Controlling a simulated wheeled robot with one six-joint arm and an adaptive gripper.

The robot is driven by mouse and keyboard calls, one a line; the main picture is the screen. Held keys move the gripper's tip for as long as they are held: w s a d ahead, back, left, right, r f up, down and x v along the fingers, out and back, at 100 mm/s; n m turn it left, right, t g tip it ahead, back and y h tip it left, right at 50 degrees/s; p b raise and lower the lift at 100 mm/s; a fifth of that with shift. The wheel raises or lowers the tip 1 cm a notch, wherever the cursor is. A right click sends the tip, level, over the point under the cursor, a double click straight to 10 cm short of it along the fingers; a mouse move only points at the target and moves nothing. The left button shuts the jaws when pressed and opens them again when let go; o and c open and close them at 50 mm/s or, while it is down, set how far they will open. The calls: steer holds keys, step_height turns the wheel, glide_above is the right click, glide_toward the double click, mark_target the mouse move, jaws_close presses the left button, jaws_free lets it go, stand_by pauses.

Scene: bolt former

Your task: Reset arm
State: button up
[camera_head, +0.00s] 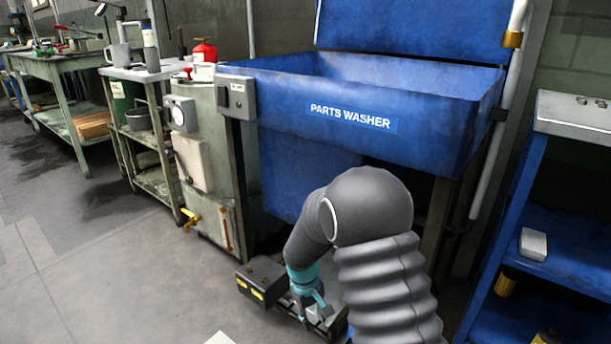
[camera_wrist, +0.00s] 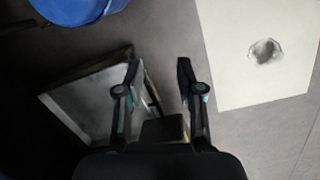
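My gripper (camera_wrist: 160,75) shows in the wrist view with its two dark fingers apart and nothing between them. In the head view, my grey arm bends down in front of the blue parts washer (camera_head: 350,117), and the teal part of my gripper (camera_head: 310,300) is low near the floor. The fingertips are hard to make out there.
A dark box with yellow labels (camera_head: 262,282) sits beside my gripper. A grey framed panel (camera_wrist: 95,95), a blue round object (camera_wrist: 75,8) and a pale sheet with a dark spot (camera_wrist: 240,85) surround it. A blue shelf (camera_head: 565,265) stands right. Floor at left is clear.

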steer(key=s+d+r+m+t+p, duration=0.2)
steer(key=s+d+r, duration=0.2)
steer(key=s+r, duration=0.4)
steer(key=s+d+r+m+t+y+p, duration=0.1)
steer(key=s+d+r, duration=0.4)
steer(key=r, duration=1.2)
steer(key=s+d+r+m+t+p, duration=0.3)
steer(key=s+d+r+p, duration=0.1)
steer(key=s+r, duration=0.8)
steer(key=shift+s+d+r+m+y+p, duration=0.25)
steer(key=shift+d+r+m+y+p, duration=0.1)
steer(key=shift+r+p, duration=0.45)
